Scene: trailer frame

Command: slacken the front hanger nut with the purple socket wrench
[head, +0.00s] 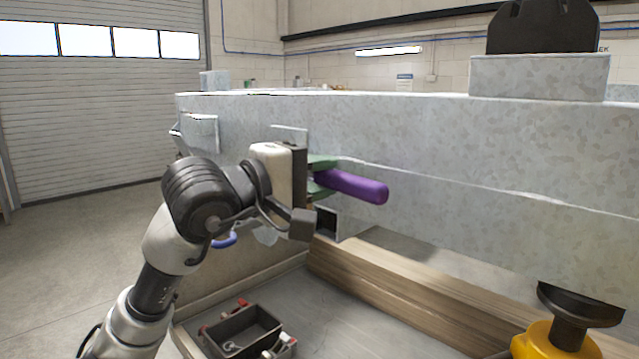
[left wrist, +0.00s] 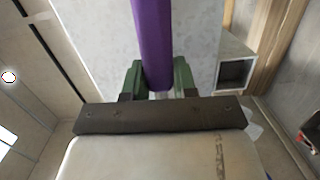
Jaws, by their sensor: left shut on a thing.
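The purple socket wrench (head: 352,187) shows as a thick purple handle in front of the grey trailer frame rail (head: 420,140), its free end pointing right. My left gripper (head: 318,175) has its green fingers shut on the wrench. In the left wrist view the purple handle (left wrist: 152,40) runs up from between the green fingers (left wrist: 158,82). The wrench's socket end and the front hanger nut cannot be made out; the gripper body covers that area. A small plate (head: 290,133) shows behind the gripper. My right gripper is not in view.
A square open tube end (head: 327,222) sits just below the gripper. A blue handle (head: 224,239) shows beneath my arm. A wooden beam (head: 400,290) runs under the rail. A dark bin (head: 241,328) stands below, and a yellow stand (head: 556,342) is at lower right.

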